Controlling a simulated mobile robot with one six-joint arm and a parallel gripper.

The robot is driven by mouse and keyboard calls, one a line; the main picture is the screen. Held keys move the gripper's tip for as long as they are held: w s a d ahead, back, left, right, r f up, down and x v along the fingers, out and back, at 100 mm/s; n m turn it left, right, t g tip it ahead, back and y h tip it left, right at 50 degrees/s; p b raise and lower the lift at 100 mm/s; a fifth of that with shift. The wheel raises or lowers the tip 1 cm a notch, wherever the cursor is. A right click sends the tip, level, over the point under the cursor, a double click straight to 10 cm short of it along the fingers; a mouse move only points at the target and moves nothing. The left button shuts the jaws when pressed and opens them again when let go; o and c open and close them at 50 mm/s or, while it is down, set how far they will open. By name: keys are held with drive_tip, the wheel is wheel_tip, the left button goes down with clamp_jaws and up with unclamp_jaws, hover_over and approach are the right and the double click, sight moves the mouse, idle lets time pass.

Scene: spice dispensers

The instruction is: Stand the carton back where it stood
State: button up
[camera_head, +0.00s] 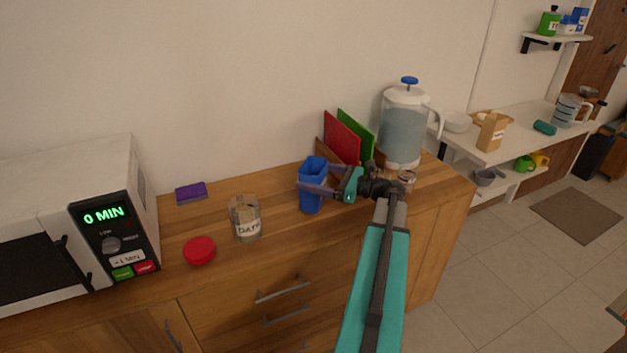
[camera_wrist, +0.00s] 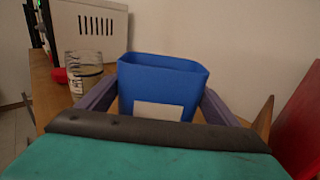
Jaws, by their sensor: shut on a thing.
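The blue carton (camera_head: 311,183) is upright on or just above the wooden counter; I cannot tell whether its base touches. It has an open top and a pale label, seen in the wrist view (camera_wrist: 160,78). My gripper (camera_head: 312,188) is shut on the carton, with one purple finger on each side of it. Its lower part is hidden behind my gripper in the wrist view.
A glass jar (camera_head: 245,222) labelled "DATE" or similar stands left of the carton, with a red lid (camera_head: 199,250) beyond it. Red (camera_head: 342,138) and green boards stand in a rack just right. A water dispenser (camera_head: 404,130) and a small jar (camera_head: 406,179) are further right. A microwave (camera_head: 80,215) fills the left end.

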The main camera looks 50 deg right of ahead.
drive_tip(key=shift+f, duration=0.8)
drive_tip(key=shift+f, duration=0.15)
drive_tip(key=o, duration=1.2)
drive_tip(key=b+v, duration=0.2)
drive_tip(key=v, duration=1)
